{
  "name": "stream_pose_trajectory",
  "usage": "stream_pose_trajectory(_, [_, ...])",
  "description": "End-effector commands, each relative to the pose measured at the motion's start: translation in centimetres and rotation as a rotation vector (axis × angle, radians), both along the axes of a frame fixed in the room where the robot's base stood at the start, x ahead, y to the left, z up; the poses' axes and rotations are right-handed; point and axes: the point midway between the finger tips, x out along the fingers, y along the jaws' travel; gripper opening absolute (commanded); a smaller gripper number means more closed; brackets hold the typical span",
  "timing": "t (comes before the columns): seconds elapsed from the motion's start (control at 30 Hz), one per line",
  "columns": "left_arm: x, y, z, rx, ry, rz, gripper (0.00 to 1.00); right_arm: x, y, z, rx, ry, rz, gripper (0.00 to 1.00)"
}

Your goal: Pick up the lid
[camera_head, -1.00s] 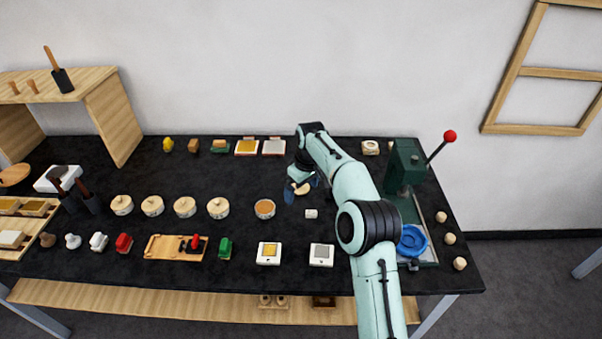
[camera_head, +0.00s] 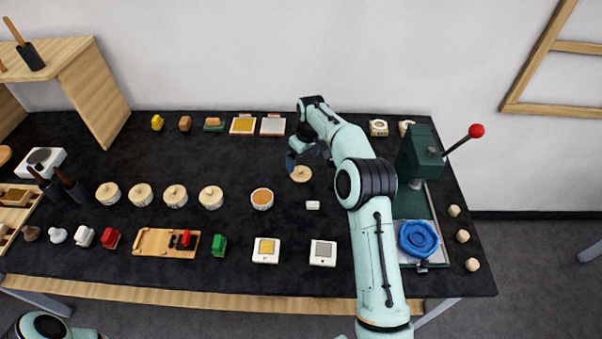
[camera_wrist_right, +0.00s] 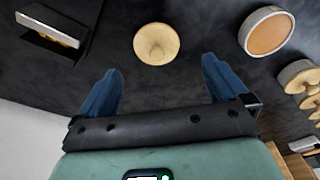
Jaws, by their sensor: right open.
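The lid (camera_head: 301,174) is a round pale wooden disc with a small knob, lying on the black tabletop. It also shows in the right wrist view (camera_wrist_right: 156,43), just beyond the fingertips. My right gripper (camera_head: 305,158) is open and empty, its blue fingers behind the lid in the head view. In the right wrist view the two fingers (camera_wrist_right: 161,68) are spread wider than the lid, and it lies between their lines, not between the tips. An open jar with orange-brown contents (camera_head: 262,199) stands left of the lid. My left gripper is out of view.
Several lidded jars (camera_head: 175,196) stand in a row to the left. A small white block (camera_head: 312,205) lies in front of the lid. A green lever press (camera_head: 417,160) with a blue ring (camera_head: 419,239) stands right of my arm. The table around the lid is fairly clear.

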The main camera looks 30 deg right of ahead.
Motion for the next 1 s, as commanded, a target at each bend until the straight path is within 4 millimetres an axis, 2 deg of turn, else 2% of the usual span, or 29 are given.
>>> stream_pose_trajectory(0.1, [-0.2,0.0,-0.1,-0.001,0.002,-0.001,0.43,0.2,0.0,-1.6,0.000,0.000,-0.001,1.00])
stream_pose_trajectory(0.27, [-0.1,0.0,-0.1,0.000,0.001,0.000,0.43,0.4,0.0,-2.4,0.000,0.000,-0.001,1.00])
stream_pose_trajectory(0.6, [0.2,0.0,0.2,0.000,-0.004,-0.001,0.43,1.4,-0.1,-6.8,0.000,-0.001,0.000,1.00])
stream_pose_trajectory(0.87, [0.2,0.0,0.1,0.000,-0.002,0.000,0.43,1.4,-0.1,-7.2,0.000,-0.002,0.000,1.00])
stream_pose_trajectory(0.9, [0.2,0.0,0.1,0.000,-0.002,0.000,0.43,1.4,-0.1,-7.1,0.000,-0.002,0.000,0.97])
stream_pose_trajectory(0.97, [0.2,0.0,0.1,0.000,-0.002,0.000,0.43,1.5,-0.1,-7.1,0.000,-0.002,0.000,0.77])
stream_pose_trajectory(1.0, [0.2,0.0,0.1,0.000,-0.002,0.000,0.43,1.5,-0.1,-7.1,0.000,-0.002,0.000,0.64])
